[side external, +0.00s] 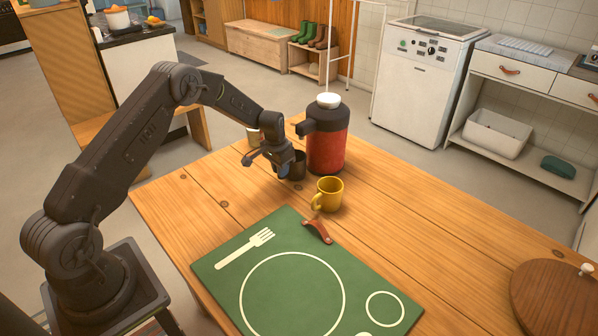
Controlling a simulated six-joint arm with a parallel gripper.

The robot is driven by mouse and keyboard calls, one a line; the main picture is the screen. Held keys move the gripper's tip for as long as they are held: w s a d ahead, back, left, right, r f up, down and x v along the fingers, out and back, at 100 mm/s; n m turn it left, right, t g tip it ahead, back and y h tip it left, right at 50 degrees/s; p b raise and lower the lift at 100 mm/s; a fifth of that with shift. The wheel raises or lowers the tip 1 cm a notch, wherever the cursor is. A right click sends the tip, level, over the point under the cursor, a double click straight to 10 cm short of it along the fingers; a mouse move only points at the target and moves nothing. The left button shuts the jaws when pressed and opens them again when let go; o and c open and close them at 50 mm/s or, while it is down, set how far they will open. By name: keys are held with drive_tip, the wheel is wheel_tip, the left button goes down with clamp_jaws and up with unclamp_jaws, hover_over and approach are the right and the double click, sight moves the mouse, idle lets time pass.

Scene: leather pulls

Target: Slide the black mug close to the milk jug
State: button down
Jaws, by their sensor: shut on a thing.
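The black mug (299,164) stands on the wooden table, just left of the red and black pump flask. My gripper (284,169) is at the mug's near left side and shut on it; the fingers and arm hide part of the mug. A small pale container (253,136) stands behind my gripper, mostly hidden by the arm. It may be the milk jug, but I cannot tell for sure. The mug is to the right of and nearer than this container, with a gap between them largely covered by my wrist.
The red and black pump flask (328,142) stands close beside the mug. A yellow mug (328,194) is nearer, with a brown leather pull (317,231) on the edge of a green placemat (220,277). A round wooden lid (545,300) lies at right.

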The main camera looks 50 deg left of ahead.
drive_tip(key=shift+a, duration=6.1)
drive_tip(key=shift+c, duration=2.2)
unclamp_jaws()
wheel_tip(320, 180, up, 8)
drive_tip(key=s, duration=0.1)
